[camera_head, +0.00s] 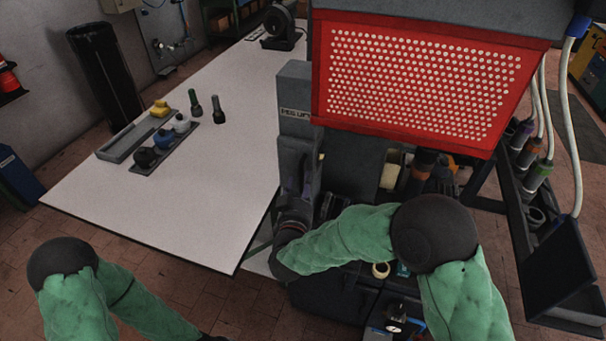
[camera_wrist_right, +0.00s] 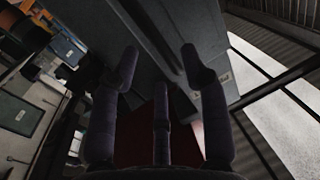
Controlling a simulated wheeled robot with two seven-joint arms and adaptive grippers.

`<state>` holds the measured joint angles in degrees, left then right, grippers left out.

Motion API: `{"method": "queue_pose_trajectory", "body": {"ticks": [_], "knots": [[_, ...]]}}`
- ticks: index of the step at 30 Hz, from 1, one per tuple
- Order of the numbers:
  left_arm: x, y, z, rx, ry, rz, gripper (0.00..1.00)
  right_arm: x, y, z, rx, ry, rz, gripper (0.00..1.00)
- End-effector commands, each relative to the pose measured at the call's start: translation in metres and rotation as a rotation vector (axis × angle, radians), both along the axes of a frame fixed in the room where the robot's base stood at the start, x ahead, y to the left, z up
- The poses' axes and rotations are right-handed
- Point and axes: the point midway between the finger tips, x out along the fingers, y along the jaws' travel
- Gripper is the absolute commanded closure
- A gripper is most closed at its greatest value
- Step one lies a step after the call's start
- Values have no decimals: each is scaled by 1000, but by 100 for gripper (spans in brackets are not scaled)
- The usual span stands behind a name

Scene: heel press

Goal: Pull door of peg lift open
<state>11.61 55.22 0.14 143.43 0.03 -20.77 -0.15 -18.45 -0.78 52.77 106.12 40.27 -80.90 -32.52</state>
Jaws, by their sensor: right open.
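The peg lift (camera_head: 296,90) is a tall grey box with a "PEG LIFT" label, standing at the right edge of the white table. My right gripper (camera_head: 300,180) is just below the label, in front of the lower part of the box. In the right wrist view the gripper (camera_wrist_right: 160,65) has its dark fingers spread, with nothing between the tips. A grey panel (camera_wrist_right: 165,30) with a dark seam lies beyond the fingers. I cannot tell whether a finger touches it, or how far the door stands open. My left arm comes in at the bottom left; its gripper is out of view.
A red perforated panel (camera_head: 420,80) hangs right of the lift. A rack with hoses (camera_head: 525,170) stands at the right.

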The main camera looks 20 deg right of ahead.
Motion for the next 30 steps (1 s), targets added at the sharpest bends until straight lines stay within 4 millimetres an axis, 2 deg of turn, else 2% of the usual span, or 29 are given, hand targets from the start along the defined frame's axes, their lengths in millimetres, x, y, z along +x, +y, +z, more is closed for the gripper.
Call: {"method": "queue_pose_trajectory", "body": {"ticks": [3,9,21,26,30], "knots": [[0,0,-2,0,0,0,100,18,-8,-1,-1,0,-2,54],[0,0,-4,0,0,0,100,38,-16,-1,0,1,0,54],[0,0,-4,0,0,0,100,43,-18,0,0,1,2,54],[0,0,-4,0,0,0,100,43,-18,0,0,1,2,100],[0,0,-4,0,0,0,100,43,-18,0,0,1,2,100]]}}
